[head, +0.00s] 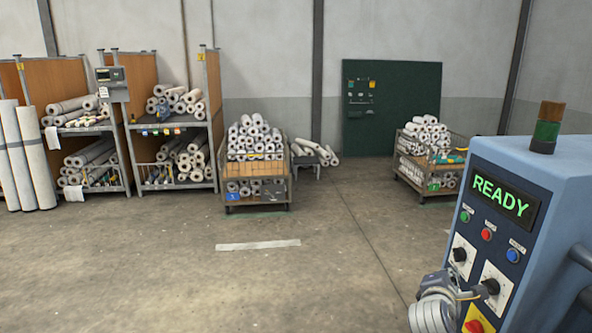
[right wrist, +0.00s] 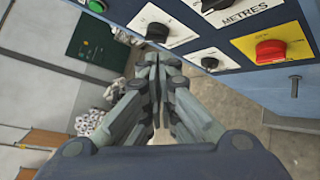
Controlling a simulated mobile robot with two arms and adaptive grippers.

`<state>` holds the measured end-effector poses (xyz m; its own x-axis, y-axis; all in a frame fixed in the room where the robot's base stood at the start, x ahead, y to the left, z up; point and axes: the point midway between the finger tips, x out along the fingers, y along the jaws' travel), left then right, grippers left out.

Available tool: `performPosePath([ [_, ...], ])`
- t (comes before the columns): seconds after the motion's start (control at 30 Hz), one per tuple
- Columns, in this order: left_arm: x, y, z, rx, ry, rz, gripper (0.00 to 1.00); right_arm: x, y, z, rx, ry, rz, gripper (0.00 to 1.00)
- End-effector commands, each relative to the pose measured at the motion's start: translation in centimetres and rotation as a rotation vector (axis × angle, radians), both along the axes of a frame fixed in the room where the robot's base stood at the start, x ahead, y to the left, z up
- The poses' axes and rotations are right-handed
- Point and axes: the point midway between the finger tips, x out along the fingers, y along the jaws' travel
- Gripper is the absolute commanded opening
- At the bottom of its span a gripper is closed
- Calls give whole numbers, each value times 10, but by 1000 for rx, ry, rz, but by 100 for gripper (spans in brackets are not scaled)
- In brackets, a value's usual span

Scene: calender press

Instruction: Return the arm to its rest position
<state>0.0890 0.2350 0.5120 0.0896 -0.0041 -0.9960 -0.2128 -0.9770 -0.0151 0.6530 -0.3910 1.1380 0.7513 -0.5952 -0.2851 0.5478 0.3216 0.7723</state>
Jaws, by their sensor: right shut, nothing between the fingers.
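My right gripper (head: 468,292) is at the lower right of the head view, in front of the blue control cabinet (head: 530,165). In the right wrist view the same gripper (right wrist: 155,60) has its fingers together with nothing between them. Its tips point at the cabinet's panel, near a black knob (right wrist: 158,32); I cannot tell whether they touch it. The cabinet's display (head: 500,198) reads READY in green. My left gripper is in neither view.
A red knob (right wrist: 270,50) on a yellow plate is close to the right gripper. Carts of white rolls (head: 255,165) and (head: 425,160), plus roll racks (head: 170,125), stand at the back. The floor (head: 300,285) left of the cabinet is clear.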

Motion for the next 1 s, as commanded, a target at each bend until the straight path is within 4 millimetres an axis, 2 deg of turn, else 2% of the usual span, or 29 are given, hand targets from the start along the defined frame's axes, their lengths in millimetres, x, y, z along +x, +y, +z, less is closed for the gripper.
performPosePath([
  [0.03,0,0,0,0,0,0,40,-23,8,-30,116,-8,-19,0],
  [0.1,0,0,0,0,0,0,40,-56,23,-66,309,-32,-61,0],
  [0.17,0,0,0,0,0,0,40,-85,38,-94,475,-47,-109,0],
  [0.2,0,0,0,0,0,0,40,-106,49,-112,584,-51,-147,0],
  [0.3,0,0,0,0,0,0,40,-162,78,-150,840,-47,-266,0],
  [0.4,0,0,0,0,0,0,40,-213,104,-174,1046,-28,-396,0],
  [0.6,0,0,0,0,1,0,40,-288,142,-196,1295,16,-619,0],
  [0.9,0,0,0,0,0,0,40,-375,184,-201,1502,88,-917,0],
  [0.93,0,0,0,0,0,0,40,-384,188,-201,1515,95,-948,0],
  [1.0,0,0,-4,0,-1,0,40,-375,187,-222,1508,94,-947,0],
])
